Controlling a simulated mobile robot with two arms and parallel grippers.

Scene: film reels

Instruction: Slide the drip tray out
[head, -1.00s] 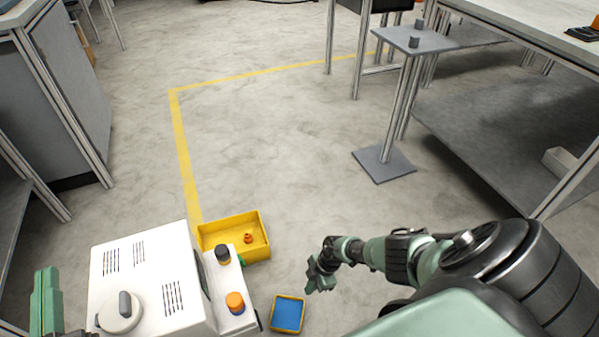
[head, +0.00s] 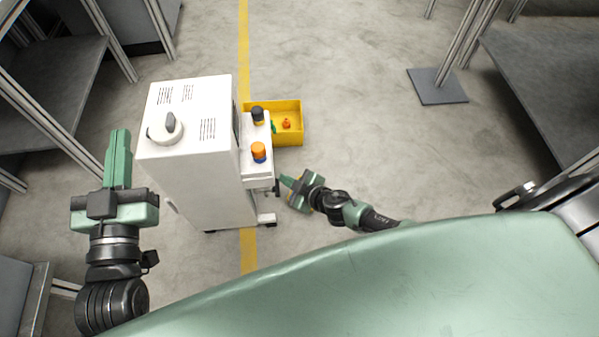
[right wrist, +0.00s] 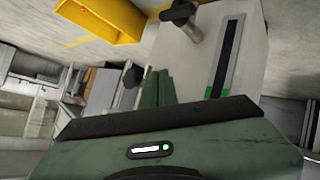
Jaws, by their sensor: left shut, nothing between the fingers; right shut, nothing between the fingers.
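A white machine (head: 198,150) stands upright at left centre of the head view, with a shelf (head: 257,165) on its right side. I cannot single out the drip tray with certainty; a low white ledge (head: 266,218) shows at the machine's foot. My right gripper (head: 285,182) is shut and empty, close to the machine's right side below the shelf; contact cannot be told. In the right wrist view its green fingers (right wrist: 158,88) lie together before a pale panel (right wrist: 240,50) with a dark slot and a black T-shaped handle (right wrist: 180,12). My left gripper (head: 118,140) is shut and empty, left of the machine.
The shelf carries a black-topped piece (head: 257,114) and an orange-topped piece (head: 258,150). A yellow bin (head: 300,125) with a small orange object lies behind it. Grey racks stand at the left and a table (head: 550,75) at the right.

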